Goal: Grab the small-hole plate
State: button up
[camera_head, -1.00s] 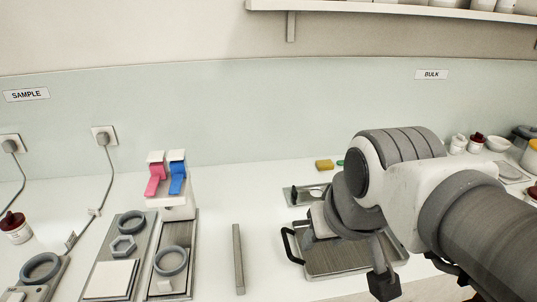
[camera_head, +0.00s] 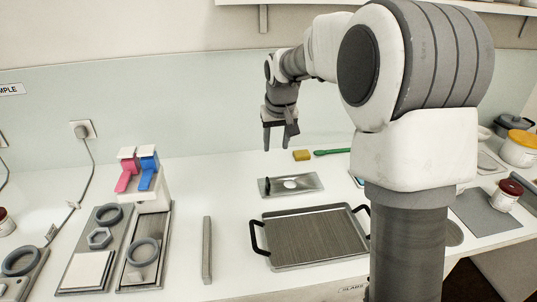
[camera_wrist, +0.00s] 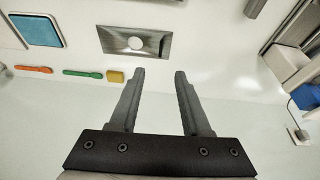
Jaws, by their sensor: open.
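A flat metal plate with one round hole and a small dark handle (camera_head: 306,179) lies on the white counter behind the large tray. The wrist view shows the same plate (camera_wrist: 115,36) at the top, beyond my fingertips. It is the only plate with a plain hole that I can make out clearly. My gripper (camera_head: 277,138) hangs fingers down over the back of the counter, above and behind the plate. In the wrist view my gripper (camera_wrist: 160,73) is open with nothing between its fingers, apart from the plate.
A large metal tray (camera_head: 315,239) with black handles lies in front. A yellow sponge (camera_head: 301,155) and a green spoon (camera_head: 333,152) lie behind the plate. A grey bar (camera_head: 207,250) and a dispenser with pink and blue levers (camera_head: 153,190) stand left. The wall is close behind.

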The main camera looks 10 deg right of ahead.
send_near(268, 180)
jog(key=p+x, duration=0.1)
jog(key=x, duration=0.2)
jog(key=shift+d+f+p, duration=0.15)
jog(key=shift+f+p, duration=0.05)
jog(key=shift+p, duration=0.1)
jog(key=shift+p+x, duration=0.45)
jog(key=shift+x, duration=2.15)
grip_shut()
jog(key=shift+w, duration=0.1)
